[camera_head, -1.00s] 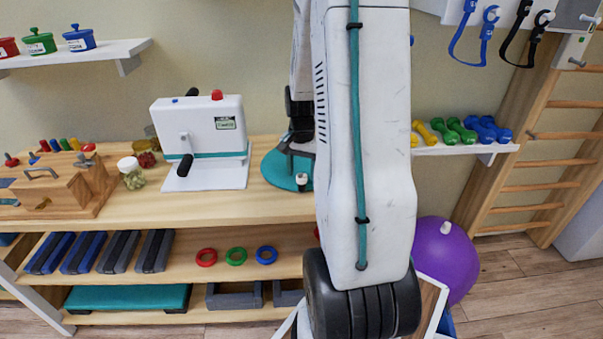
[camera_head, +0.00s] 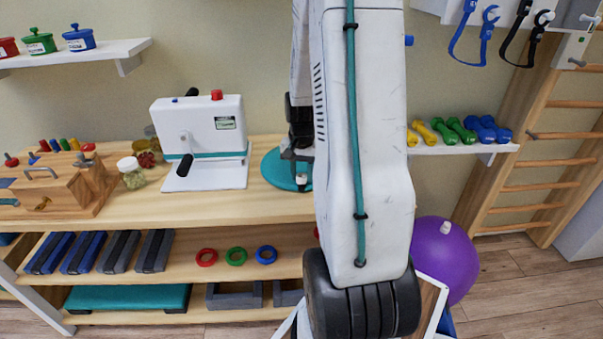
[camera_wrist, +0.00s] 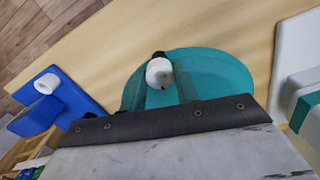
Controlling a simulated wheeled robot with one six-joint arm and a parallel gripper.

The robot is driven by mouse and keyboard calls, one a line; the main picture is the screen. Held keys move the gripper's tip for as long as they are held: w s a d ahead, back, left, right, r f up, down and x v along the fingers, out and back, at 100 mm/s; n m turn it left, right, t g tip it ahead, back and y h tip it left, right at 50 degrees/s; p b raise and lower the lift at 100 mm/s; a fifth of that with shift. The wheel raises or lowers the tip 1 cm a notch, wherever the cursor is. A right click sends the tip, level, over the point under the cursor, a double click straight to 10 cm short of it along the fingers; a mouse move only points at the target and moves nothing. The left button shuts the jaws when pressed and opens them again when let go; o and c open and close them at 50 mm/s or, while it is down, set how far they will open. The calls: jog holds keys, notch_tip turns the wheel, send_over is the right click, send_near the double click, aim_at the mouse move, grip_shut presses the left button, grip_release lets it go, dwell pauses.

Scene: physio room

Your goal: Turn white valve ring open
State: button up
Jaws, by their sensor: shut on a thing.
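The white valve ring (camera_wrist: 159,72) stands over the round teal disc (camera_wrist: 222,78) in the wrist view, with a small dark part at its far edge. The teal disc (camera_head: 278,168) lies on the wooden bench top in the head view, partly behind my arm. My gripper (camera_head: 302,180) is low over the disc's right part, shut on the white ring. Its fingertips are mostly hidden, and the grip itself is hard to make out. The ring's exact turn angle cannot be told.
A white crank machine (camera_head: 205,135) stands left of the disc on the bench. A blue piece with a white ring-shaped end (camera_wrist: 62,100) shows left in the wrist view. A purple ball (camera_head: 445,260) is at right. Bare bench top (camera_head: 240,208) lies in front.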

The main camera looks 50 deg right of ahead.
jog(key=shift+n, duration=0.5)
jog(key=o, duration=1)
jog(key=shift+r, duration=3.9)
